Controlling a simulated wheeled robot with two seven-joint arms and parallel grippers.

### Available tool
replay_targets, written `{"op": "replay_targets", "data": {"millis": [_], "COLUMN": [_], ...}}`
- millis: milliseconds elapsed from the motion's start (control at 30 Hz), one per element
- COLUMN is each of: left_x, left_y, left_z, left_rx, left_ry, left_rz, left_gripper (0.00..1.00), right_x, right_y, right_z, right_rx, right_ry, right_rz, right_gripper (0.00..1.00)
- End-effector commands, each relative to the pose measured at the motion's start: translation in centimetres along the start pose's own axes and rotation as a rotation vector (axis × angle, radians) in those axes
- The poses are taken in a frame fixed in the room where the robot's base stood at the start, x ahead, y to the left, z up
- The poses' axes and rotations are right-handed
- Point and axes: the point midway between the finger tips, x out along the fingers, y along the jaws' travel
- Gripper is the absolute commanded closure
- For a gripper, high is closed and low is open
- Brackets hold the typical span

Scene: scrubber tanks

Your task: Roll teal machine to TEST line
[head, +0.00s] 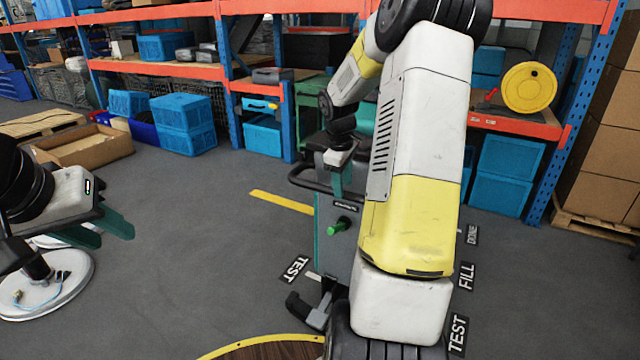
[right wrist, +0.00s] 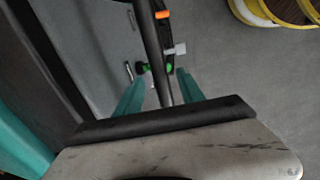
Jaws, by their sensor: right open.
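The teal machine (head: 327,255) stands on the floor at the middle of the head view, largely hidden behind my right arm. A green knob (head: 340,226) sticks out of its side, and its dark handle bar (head: 303,180) shows at the top. My right gripper (head: 337,172) is at the handle. In the right wrist view, its two teal fingers (right wrist: 160,92) are apart, with a dark bar (right wrist: 152,50) running between them; contact cannot be told. My left gripper (head: 116,241) is open and empty at the left, away from the machine. TEST floor labels lie left (head: 295,268) and right (head: 457,333) of the machine.
FILL (head: 467,276) and DONE (head: 472,235) labels lie on the right floor. A yellow floor line (head: 282,201) lies behind the machine. Shelves (head: 150,70) with blue crates (head: 183,122) line the back. A cardboard box (head: 82,150) stands left. Grey floor between is clear.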

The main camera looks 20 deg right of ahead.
Motion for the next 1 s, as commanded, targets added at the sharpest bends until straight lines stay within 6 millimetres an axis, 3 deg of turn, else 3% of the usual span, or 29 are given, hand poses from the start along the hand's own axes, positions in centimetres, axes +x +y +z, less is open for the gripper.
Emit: {"op": "replay_targets", "data": {"millis": [200,500,733,1000], "left_x": [0.0,0.0,0.0,0.0], "left_y": [0.0,0.0,0.0,0.0], "left_z": [0.0,0.0,0.0,0.0], "left_rx": [0.0,0.0,0.0,0.0], "left_ry": [0.0,0.0,0.0,0.0], "left_rz": [0.0,0.0,0.0,0.0], "left_gripper": [0.64,0.64,0.64,0.64], "right_x": [2.2,2.4,2.4,2.4], "right_y": [0.0,0.0,0.0,0.0], "right_z": [0.0,0.0,0.0,0.0], "right_rx": [0.0,0.001,0.001,0.001], "right_ry": [-0.001,0.0,0.0,0.001], "right_rz": [-0.001,0.0,0.001,0.001], "right_gripper": [0.54,0.54,1.0,1.0]}}
